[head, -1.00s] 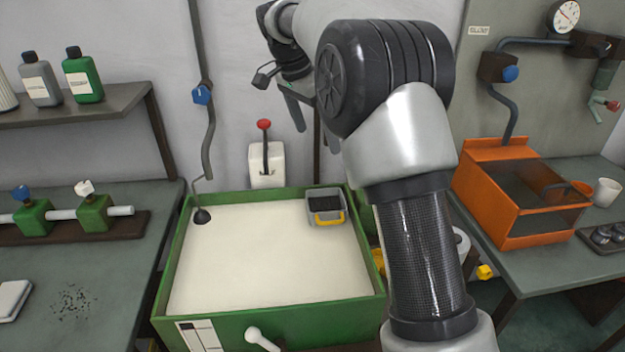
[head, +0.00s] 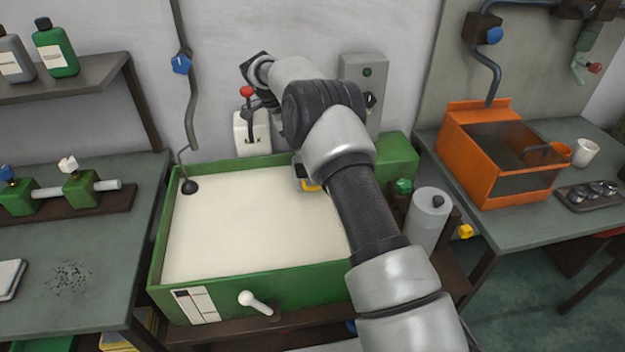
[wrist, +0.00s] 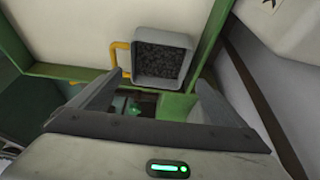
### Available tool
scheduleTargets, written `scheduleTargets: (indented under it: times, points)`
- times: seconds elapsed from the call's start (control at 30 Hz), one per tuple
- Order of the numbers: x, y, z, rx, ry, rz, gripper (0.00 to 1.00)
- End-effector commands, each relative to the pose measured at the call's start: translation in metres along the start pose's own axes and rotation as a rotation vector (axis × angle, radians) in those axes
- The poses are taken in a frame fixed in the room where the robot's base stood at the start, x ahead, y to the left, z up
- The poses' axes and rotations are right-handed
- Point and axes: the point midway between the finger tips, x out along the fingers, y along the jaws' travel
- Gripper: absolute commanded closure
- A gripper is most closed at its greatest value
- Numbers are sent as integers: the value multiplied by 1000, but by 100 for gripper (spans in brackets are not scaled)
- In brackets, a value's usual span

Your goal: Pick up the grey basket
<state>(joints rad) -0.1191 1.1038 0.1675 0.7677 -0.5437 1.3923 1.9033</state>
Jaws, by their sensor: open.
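The grey basket (wrist: 162,58) shows in the wrist view from above, a squarish box with dark grainy contents and a yellow handle (wrist: 120,58) on its left side. In the head view my arm hides most of it; a grey edge (head: 299,172) and a bit of yellow show at the back right corner of the green-framed white tub. My gripper (wrist: 158,84) is open and empty in the wrist view. In the head view the fingers are not clearly seen.
The green tub (head: 215,278) has a wide clear white surface. A white box with a red-knobbed lever (head: 252,130) and a grey switch box (head: 364,75) stand behind it. A grey cylinder (head: 428,220) is right of it. An orange bin (head: 470,150) is further right.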

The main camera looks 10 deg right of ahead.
Motion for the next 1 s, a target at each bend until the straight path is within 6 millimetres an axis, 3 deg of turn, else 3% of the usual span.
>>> scheduleTargets:
  times: [0.1,0.37,0.67,0.9,1.0]
  points:
    - [16,0,0,0,-1,1,5]
    - [31,1,0,0,-1,2,5]
    - [72,4,2,-1,0,2,5]
    - [76,3,3,0,-1,-1,5]
    - [76,3,3,0,-1,-1,18]
